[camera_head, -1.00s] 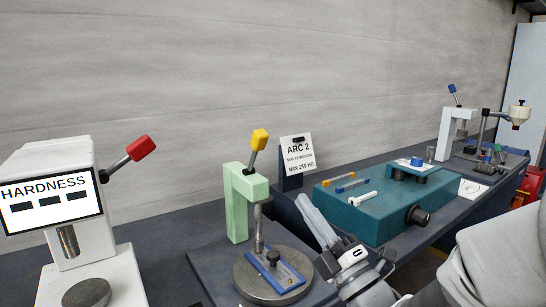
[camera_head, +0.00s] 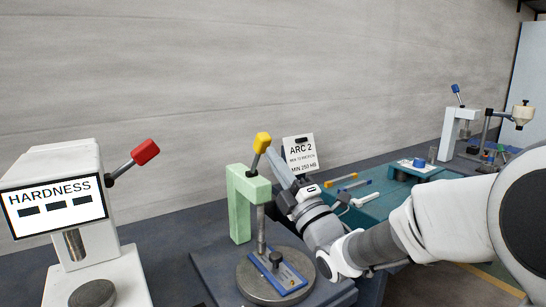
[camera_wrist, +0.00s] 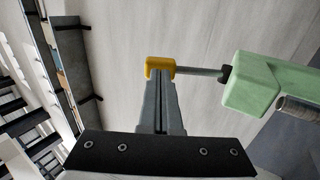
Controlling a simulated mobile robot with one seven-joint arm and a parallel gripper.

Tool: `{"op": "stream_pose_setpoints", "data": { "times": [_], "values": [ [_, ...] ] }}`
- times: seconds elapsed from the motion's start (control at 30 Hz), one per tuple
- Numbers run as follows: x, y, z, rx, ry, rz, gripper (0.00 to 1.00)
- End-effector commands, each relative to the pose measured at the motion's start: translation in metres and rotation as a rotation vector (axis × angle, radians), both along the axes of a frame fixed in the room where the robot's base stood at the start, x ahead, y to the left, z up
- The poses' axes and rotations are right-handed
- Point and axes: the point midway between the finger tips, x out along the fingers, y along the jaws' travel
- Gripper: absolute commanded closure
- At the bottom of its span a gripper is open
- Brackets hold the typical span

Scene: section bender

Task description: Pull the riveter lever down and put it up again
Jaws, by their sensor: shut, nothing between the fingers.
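The riveter is the light green press (camera_head: 243,205) on the bench, with a lever that has a yellow handle (camera_head: 262,143). The lever stands up, tilted slightly right. A blue workpiece (camera_head: 278,267) lies on the press's round base (camera_head: 243,277). My gripper (camera_head: 273,154) is shut and empty, its fingertips just right of the lever in the head view. In the wrist view the shut fingers (camera_wrist: 156,90) point at the yellow handle (camera_wrist: 160,67) and overlap its lower edge. I cannot tell whether they touch it. The green press also shows in the wrist view (camera_wrist: 262,85).
A white hardness tester (camera_head: 55,190) with a red lever (camera_head: 146,152) stands left. An ARC 2 sign (camera_head: 300,150) stands behind my gripper. A white press (camera_head: 450,130) stands farther back.

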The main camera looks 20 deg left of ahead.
Motion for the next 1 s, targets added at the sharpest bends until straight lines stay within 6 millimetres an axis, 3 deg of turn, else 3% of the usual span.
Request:
{"op": "stream_pose_setpoints", "data": {
  "times": [0.67, 1.0],
  "values": [
    [0.004, 0.006, 0.008, -0.021, 0.015, 0.000, 1.00],
    [0.013, 0.018, 0.031, -0.171, 0.140, 0.001, 1.00]
  ]
}}
